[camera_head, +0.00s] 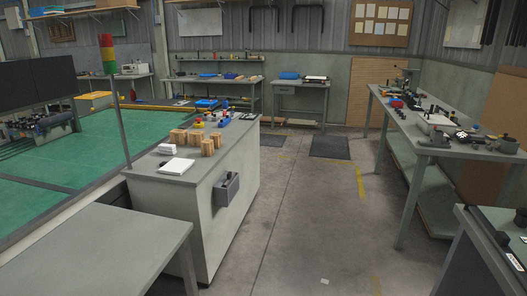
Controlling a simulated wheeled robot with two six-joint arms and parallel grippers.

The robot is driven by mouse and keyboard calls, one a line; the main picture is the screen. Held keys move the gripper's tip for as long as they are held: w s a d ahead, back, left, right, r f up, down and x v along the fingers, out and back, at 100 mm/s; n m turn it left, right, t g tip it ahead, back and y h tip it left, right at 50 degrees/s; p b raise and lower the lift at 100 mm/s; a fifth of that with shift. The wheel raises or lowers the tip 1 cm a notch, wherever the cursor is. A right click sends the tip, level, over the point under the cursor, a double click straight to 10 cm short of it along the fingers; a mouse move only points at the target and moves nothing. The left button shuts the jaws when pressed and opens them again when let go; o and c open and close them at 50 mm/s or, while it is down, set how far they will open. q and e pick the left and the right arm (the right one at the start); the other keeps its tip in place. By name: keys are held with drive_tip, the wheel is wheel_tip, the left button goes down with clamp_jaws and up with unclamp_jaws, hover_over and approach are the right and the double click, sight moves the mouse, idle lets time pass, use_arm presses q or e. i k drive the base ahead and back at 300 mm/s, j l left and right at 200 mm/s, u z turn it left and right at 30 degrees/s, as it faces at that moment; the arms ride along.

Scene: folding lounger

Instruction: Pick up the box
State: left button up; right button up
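No gripper of mine shows in the head view. I cannot tell which thing is the task's box. A small white block or box (167,149) lies on the light grey cabinet (150,188) left of centre, with a flat white pad (177,166) in front of it. A grey box-shaped unit (226,187) is fixed to the cabinet's right side.
Several wooden blocks (207,147) stand on the cabinet. A grey table (105,250) is at the near left, and another table edge (488,250) at the near right. A long cluttered workbench (400,108) runs along the right.

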sight(216, 137)
drive_tip(key=i+l, duration=0.15)
drive_tip(key=i, duration=0.7)
drive_tip(key=i+l, duration=0.15)
drive_tip(key=i, duration=0.7)
